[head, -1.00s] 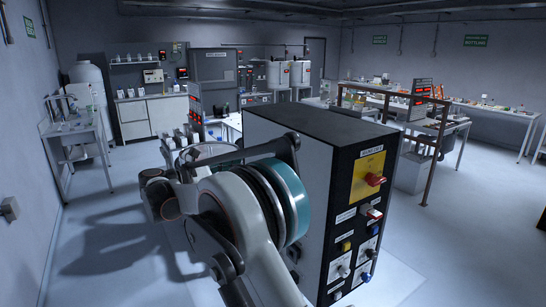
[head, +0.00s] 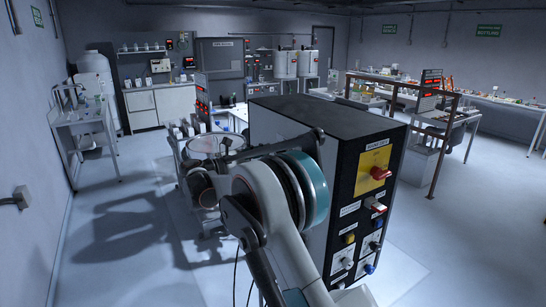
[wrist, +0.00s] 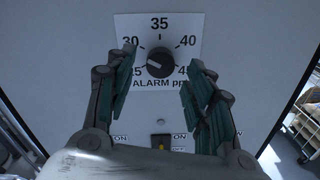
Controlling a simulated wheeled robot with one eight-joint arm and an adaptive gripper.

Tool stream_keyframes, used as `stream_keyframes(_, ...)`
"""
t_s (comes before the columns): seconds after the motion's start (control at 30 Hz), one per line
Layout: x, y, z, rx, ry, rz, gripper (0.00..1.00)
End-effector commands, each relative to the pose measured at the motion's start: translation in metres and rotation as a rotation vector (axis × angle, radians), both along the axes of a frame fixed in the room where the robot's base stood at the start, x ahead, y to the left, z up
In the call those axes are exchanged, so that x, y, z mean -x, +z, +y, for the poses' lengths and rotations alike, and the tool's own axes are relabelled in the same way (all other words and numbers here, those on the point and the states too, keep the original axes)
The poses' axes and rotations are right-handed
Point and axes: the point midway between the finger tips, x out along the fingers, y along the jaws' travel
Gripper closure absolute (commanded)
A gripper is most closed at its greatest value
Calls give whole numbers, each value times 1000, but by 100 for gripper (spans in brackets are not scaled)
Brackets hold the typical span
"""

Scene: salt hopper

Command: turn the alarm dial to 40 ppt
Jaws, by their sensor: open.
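The alarm dial (wrist: 160,62) is a round black knob on a white scale plate (wrist: 187,22) marked 25, 30, 35, 40 and 45, with "ALARM" lettering below. A pale mark on the knob points left and slightly down, toward the 25 side. In the wrist view my gripper (wrist: 160,78) is open and empty, its green-padded fingers either side of the dial with gaps to it. The fingers partly cover the 25 and 45 marks. In the head view I cannot make out the dial or my gripper.
A tall black cabinet (head: 330,122) with knobs and a yellow-backed red switch (head: 380,173) stands beside my arm. Floor at left is clear.

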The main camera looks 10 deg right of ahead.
Motion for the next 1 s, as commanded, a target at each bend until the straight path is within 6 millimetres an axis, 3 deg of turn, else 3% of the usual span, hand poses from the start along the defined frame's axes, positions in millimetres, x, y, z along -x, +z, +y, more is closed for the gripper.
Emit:
stream_keyframes(0.2,-6,0,-20,0,0,0,51)
stream_keyframes(0.53,-7,0,-23,0,0,0,51)
stream_keyframes(0.57,-7,0,-23,0,0,0,54)
stream_keyframes(0.7,-7,0,-23,0,0,0,85)
stream_keyframes(0.77,-7,0,-23,0,0,0,96)
stream_keyframes(1.0,-7,0,-23,-3,0,-7,96)
